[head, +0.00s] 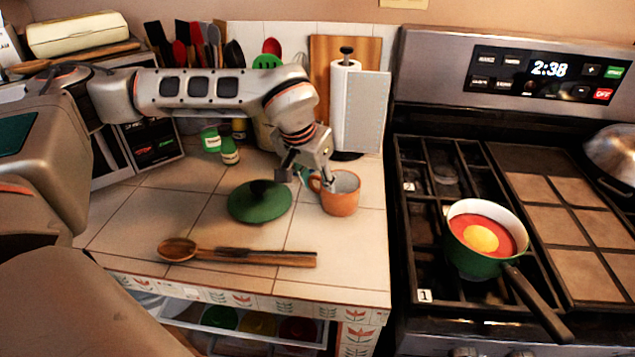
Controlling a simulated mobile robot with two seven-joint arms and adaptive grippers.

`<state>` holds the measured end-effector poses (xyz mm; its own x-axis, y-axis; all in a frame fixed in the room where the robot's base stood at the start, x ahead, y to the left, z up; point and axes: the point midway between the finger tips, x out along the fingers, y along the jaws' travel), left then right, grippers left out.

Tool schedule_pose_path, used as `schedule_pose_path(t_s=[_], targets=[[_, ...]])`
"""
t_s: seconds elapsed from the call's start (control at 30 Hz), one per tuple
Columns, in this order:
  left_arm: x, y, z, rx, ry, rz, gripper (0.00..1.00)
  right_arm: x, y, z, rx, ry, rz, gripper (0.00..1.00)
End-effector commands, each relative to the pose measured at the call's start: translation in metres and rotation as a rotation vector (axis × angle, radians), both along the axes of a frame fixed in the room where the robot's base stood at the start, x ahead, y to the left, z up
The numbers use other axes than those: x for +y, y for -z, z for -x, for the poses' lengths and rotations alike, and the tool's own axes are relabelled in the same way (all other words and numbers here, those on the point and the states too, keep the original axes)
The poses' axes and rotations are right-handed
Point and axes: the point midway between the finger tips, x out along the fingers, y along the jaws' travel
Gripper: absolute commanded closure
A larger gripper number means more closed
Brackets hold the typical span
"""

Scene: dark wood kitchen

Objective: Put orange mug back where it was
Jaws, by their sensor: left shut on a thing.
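The orange mug (341,203) stands upright on the tiled counter (345,262), toward its right side, just right of a green lid. Its inside looks pale and its handle points left. My left gripper (318,182) reaches down from above and behind, and is shut on the mug at its left side, by the handle and rim. The exact finger contact is small and partly hidden. My right gripper is not in view.
The green lid (259,202) and a wooden spoon (230,254) lie left and in front of the mug. A paper towel holder (346,105) stands behind. A green pot (482,239) with red and yellow contents sits on the stove at right. Counter front right is clear.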

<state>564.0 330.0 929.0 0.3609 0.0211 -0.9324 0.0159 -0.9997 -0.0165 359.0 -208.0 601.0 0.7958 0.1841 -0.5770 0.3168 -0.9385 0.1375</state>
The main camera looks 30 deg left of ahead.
Motion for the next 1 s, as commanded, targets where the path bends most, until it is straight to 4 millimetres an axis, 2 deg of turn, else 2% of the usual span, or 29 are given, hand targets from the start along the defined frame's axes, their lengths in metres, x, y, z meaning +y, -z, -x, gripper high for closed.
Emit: schedule_pose_path(t_s=[0.27,0.3,0.33,0.73,0.87,1.0], targets=[[0.0,0.001,0.0,-0.002,0.0,0.0,1.0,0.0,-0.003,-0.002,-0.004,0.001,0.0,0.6],[0.0,0.001,0.0,-0.001,0.0,0.0,0.57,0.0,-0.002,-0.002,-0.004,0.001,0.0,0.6],[0.0,0.001,0.0,-0.001,0.0,0.0,0.5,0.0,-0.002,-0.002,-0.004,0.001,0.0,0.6],[0.0,-0.002,0.0,-0.002,0.001,0.0,0.5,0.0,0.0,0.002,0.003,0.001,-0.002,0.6],[-0.001,-0.018,0.005,-0.004,0.001,0.001,0.5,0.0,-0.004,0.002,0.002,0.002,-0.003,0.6],[-0.001,-0.044,0.014,-0.008,0.001,0.0,0.5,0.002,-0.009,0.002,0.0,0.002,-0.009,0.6]])
